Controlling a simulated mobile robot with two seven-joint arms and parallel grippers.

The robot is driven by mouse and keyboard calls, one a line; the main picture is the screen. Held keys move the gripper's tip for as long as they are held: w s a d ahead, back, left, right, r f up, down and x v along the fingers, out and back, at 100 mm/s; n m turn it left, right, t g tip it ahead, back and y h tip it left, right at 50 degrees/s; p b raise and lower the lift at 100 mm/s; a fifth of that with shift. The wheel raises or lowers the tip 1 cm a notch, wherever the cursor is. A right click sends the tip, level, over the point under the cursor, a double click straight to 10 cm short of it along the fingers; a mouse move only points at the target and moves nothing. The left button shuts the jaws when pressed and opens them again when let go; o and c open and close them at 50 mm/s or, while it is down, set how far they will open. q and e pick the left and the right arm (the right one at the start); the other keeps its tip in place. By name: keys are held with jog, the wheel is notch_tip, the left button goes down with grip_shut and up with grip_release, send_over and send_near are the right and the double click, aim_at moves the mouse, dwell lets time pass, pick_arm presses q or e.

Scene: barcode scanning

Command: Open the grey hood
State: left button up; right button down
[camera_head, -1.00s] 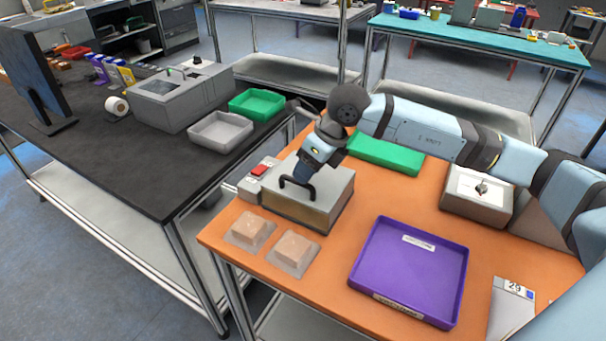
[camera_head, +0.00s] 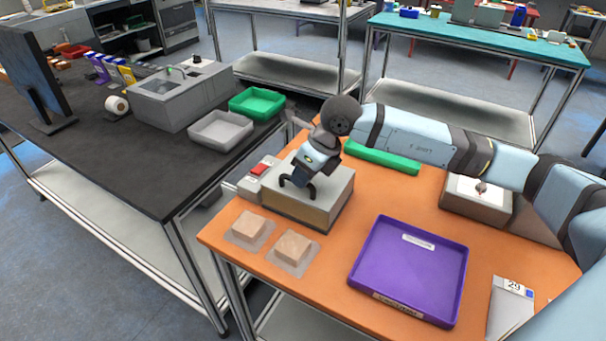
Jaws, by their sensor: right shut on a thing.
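The grey hood (camera_head: 326,199) is a box-shaped cover on the orange table, left of its middle. It looks closed, with no clear gap under it. My right gripper (camera_head: 297,179) comes down on the hood from above and is shut on its black handle (camera_head: 284,181) at the front of the top. The gripper and wrist hide part of the handle and the top. My left gripper is not in view.
A red button (camera_head: 261,169) on a grey box is left of the hood. Two wrapped tan blocks (camera_head: 249,225) (camera_head: 292,247) lie in front. A purple tray (camera_head: 405,280) is at the right, and a green tray (camera_head: 385,159) is behind. Bare orange table lies between hood and purple tray.

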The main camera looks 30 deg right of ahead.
jog(key=shift+w+d+r+y, duration=0.3)
jog(key=shift+d+r, duration=0.2)
jog(key=shift+r, duration=0.05)
pick_arm(q)
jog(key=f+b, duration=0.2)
jog(key=b, duration=0.1)
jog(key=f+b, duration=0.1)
jog(key=b, duration=0.1)
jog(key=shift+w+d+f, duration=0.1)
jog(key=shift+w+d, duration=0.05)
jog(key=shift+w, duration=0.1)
pick_arm(e)
jog(key=w+d+r+m+g+y, duration=0.1)
jog(key=w+d+g+y, duration=0.1)
jog(key=w+d+y, duration=0.3)
jog(key=w+d+r+m+g+y, duration=0.1)
jog(key=w+d+y, duration=0.4)
jog(key=d, duration=0.7)
jog(key=shift+w+d+r+m+g+y, duration=0.2)
jog(key=shift+d+r+m+g+y, duration=0.3)
jog(key=shift+g, duration=0.5)
jog(key=shift+a+f, duration=0.1)
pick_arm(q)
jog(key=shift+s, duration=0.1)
pick_arm(e)
jog(key=shift+f, duration=0.1)
jog(key=c, duration=1.1)
grip_release()
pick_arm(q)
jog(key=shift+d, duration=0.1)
